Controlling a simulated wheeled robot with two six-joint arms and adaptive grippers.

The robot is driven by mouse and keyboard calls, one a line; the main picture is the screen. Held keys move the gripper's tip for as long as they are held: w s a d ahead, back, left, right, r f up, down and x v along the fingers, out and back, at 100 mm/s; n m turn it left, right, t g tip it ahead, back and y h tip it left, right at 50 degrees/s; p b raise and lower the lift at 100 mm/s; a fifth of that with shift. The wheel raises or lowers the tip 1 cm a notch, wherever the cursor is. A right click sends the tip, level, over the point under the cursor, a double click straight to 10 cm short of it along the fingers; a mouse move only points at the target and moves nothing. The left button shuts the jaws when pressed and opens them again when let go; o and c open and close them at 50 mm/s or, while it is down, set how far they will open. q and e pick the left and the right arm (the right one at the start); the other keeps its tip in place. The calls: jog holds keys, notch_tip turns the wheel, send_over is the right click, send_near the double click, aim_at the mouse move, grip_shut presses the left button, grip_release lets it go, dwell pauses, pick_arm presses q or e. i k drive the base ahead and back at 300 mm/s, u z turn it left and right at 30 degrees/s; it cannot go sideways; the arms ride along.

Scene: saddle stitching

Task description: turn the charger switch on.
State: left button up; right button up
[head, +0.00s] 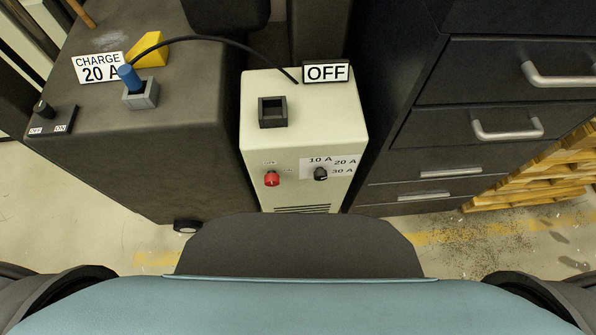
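The pale charger box (303,133) stands on the floor in the middle of the head view. Its front has a red rotary switch (272,180) with small labels, one above that seems to read OFF and one to its right too small to read surely. The switch seems to point up, towards the OFF label. A sign reading OFF (326,72) stands at the back of the charger's top. A black dial (320,174) sits right of the switch, under a 10 A, 20 A, 30 A scale. Neither of my grippers is in view.
A dark cabinet (170,150) on the left carries a blue plug (129,77) in a grey socket (140,96), a CHARGE 20 A sign (99,67) and an OFF/ON lever box (50,122). A black cable (215,41) runs to the charger. Dark drawers (480,110) stand right.

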aim_at(272, 179)
jog(key=u, duration=0.75)
jog(key=k, duration=1.15)
jog(key=z, duration=1.15)
jog(key=i, duration=0.5)
jog(key=z, duration=0.05)
